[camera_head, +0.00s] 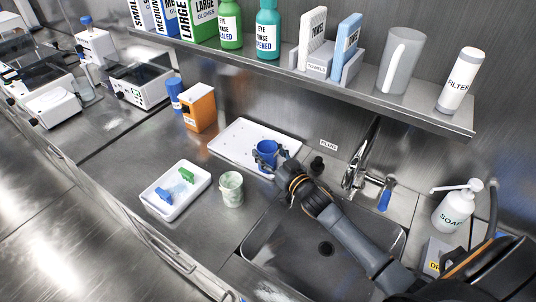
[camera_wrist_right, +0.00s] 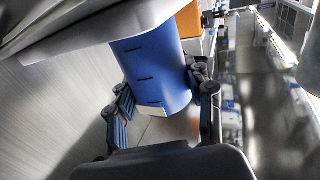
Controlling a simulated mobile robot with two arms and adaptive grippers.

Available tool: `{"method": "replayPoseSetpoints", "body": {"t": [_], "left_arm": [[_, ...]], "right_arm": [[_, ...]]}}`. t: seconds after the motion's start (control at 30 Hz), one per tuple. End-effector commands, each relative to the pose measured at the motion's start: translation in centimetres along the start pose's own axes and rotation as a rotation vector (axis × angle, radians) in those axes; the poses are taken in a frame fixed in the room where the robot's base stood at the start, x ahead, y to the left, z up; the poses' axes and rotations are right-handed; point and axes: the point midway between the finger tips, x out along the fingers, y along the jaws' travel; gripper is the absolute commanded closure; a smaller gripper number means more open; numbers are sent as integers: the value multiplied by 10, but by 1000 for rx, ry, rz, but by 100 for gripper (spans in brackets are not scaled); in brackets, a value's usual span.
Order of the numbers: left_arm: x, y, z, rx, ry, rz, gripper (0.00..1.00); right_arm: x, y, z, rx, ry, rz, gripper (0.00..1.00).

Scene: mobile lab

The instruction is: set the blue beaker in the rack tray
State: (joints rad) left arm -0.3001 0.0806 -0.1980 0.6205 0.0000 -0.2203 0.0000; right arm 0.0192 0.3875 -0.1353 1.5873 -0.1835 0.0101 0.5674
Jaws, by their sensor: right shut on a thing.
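The blue beaker (camera_head: 266,149) is upright over the right part of the flat white rack tray (camera_head: 232,137), which stands against the back wall. My right gripper (camera_head: 270,159) is shut on the beaker, with a finger on either side. The right wrist view also shows the blue beaker (camera_wrist_right: 155,65) between the fingers, with dark marks and a pale label patch. The white tray edge (camera_wrist_right: 90,32) is close to its far end there. I cannot tell whether the beaker's base touches the tray. My left gripper is not in view.
A white tray (camera_head: 160,207) with blue and green pieces and a pale mottled cup (camera_head: 231,190) stand in front of the rack tray. The sink (camera_head: 300,262) lies under my right arm. An orange box (camera_head: 199,108) stands left; a loaded shelf (camera_head: 290,75) runs above.

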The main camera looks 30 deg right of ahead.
Motion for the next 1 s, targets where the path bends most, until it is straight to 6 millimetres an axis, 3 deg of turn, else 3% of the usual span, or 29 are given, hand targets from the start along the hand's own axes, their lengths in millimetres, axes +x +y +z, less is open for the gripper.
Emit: {"method": "replayPoseSetpoints", "body": {"t": [0.13,0.17,0.23,0.27,0.67,1.0], "left_arm": [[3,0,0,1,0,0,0],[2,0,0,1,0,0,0],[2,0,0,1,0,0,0],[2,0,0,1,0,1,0],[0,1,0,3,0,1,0],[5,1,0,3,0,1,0]], "right_arm": [[0,0,5,0,-1,0,77],[0,0,3,0,-1,0,42],[0,0,3,0,-1,0,28],[0,0,3,0,-1,0,25],[-3,0,0,0,-1,0,25],[-70,0,2,0,-4,-1,25]]}}
